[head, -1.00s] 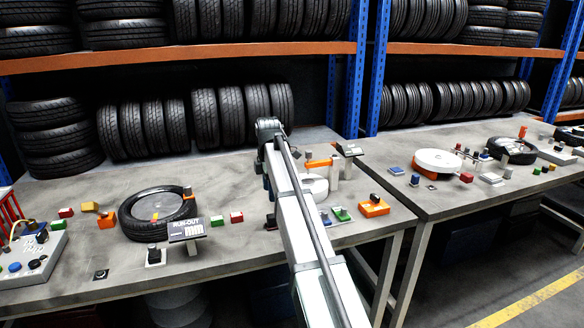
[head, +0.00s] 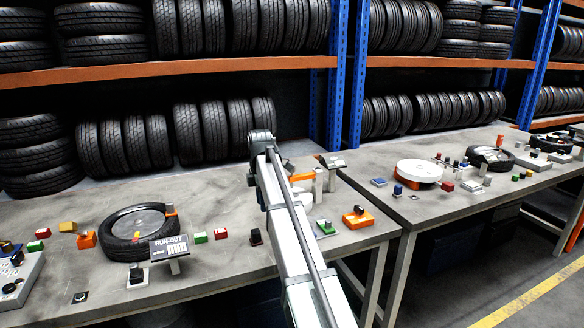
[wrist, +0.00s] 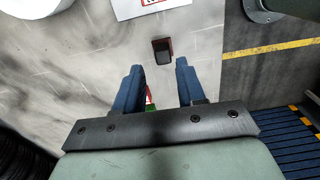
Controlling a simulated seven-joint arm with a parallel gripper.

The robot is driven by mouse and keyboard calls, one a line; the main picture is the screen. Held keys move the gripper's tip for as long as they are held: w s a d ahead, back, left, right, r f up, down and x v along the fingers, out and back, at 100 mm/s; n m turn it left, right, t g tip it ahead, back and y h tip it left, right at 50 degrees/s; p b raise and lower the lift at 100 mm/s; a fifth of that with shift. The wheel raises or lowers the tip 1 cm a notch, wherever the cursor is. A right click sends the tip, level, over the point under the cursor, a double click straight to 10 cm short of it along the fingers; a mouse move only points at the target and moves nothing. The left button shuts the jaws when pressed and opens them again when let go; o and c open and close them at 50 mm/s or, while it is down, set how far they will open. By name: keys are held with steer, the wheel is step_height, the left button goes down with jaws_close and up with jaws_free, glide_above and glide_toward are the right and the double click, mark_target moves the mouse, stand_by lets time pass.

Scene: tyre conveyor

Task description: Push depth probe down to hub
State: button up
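In the head view an orange bar (head: 303,177) on a grey post (head: 318,183) stands over a white round part (head: 302,198), which may be the hub. My arm covers the left side of this fixture, and I cannot make out the depth probe itself. My gripper is hidden behind my arm in the head view. In the wrist view my gripper (wrist: 158,68) has its two blue fingers well apart with nothing held between them. A dark block with a red edge (wrist: 162,50) lies beyond the fingertips. A small green and red thing (wrist: 150,103) shows between the fingers, partly hidden.
A tyre (head: 138,230) and a RUN-OUT sign (head: 170,247) are on the left of the bench. An orange block with a black top (head: 357,218) and a green block (head: 325,227) are right of my arm. A second bench with a white disc (head: 418,170) stands further right.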

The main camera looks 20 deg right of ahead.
mark_target(292, 177)
steer(key=shift+m, duration=0.8)
steer(key=w+d+r, duration=0.2)
steer(key=w+d, duration=0.1)
steer(key=d, duration=0.1)
steer(key=w+d+r, duration=0.3)
steer(key=w+d, duration=0.1)
steer(key=w+d+r, duration=0.2)
steer(key=w+d, duration=0.1)
steer(key=shift+w+d+r, duration=0.15)
steer(key=shift+d+r, duration=0.1)
steer(key=shift+d, duration=0.15)
jaws_close()
steer(key=shift+m+h, duration=0.4)
steer(key=shift+m, duration=0.4)
steer(key=w+d+r, duration=0.1)
steer(key=w, duration=0.1)
steer(key=w+d+r, duration=0.1)
steer(key=w+r, duration=0.1)
steer(key=w, duration=0.1)
steer(key=w+d+r, duration=0.1)
steer(key=w+d, duration=0.1)
steer(key=shift+w+r, duration=0.25)
steer(key=shift+w, duration=0.05)
steer(key=shift+w+d+r+m, duration=0.15)
steer(key=shift+w+d+m, duration=0.1)
steer(key=shift+m, duration=0.05)
steer(key=shift+s+m+g, duration=0.3)
steer(key=shift+s+m, duration=0.05)
steer(key=shift+m, duration=0.25)
